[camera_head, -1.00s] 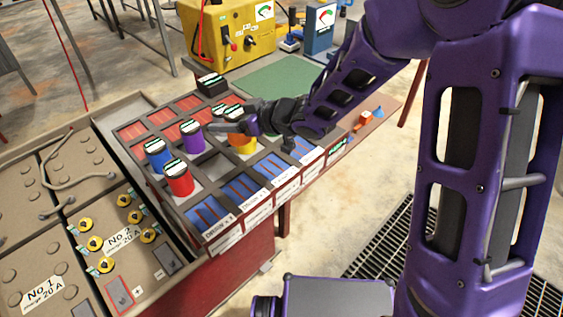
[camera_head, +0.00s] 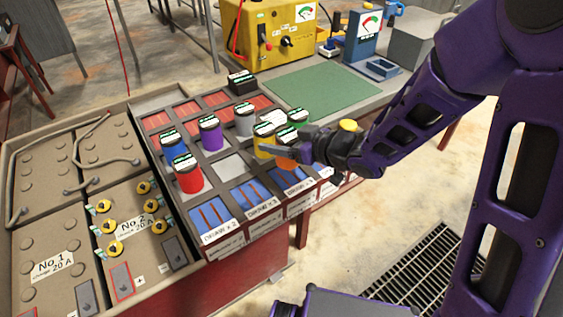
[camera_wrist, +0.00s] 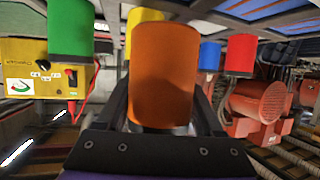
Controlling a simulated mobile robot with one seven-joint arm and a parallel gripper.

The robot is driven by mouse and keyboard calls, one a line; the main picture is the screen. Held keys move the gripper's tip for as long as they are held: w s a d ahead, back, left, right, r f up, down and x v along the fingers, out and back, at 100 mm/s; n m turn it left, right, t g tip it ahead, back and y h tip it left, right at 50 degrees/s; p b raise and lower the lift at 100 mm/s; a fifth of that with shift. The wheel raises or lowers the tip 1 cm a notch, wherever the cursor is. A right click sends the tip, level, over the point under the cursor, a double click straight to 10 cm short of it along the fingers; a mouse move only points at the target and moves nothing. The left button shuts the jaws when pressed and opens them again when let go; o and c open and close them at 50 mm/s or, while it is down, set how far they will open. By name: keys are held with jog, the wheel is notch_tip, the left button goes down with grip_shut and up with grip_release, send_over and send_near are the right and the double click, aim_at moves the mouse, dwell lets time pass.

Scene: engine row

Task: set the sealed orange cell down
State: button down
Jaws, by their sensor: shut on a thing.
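The orange cell (camera_head: 285,162) is between my gripper's fingers (camera_head: 284,151), at the right of the row of cells. It fills the middle of the wrist view (camera_wrist: 165,75), with a dark finger on each side. My gripper is shut on it. In the head view the fingers cross the cell and hide part of its side. Its labelled top shows above them. Its base is not clear, so I cannot tell whether it touches the tray (camera_head: 222,238). The yellow cell (camera_head: 264,147) is close to its left and the green cell (camera_head: 299,117) just behind.
Red (camera_head: 188,181), blue (camera_head: 171,147), purple (camera_head: 211,138) and grey (camera_head: 244,125) cells stand to the left. A pale compartment (camera_head: 230,167) is empty. Blue-lined compartments (camera_head: 250,195) run along the front. A green mat (camera_head: 322,89) lies clear behind.

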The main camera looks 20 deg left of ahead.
jog(key=shift+f+b, duration=0.65)
jog(key=shift+f, duration=1.65)
jog(key=shift+f, duration=0.1)
jog(key=shift+f, duration=0.15)
grip_release()
jog(key=shift+r, duration=0.2)
jog(key=shift+d+r, duration=0.15)
jog(key=shift+d, duration=0.1)
jog(key=p+v, duration=0.2)
jog(key=v, duration=0.9)
jog(key=shift+s+d+p, duration=0.2)
jog(key=shift+s+p, duration=0.1)
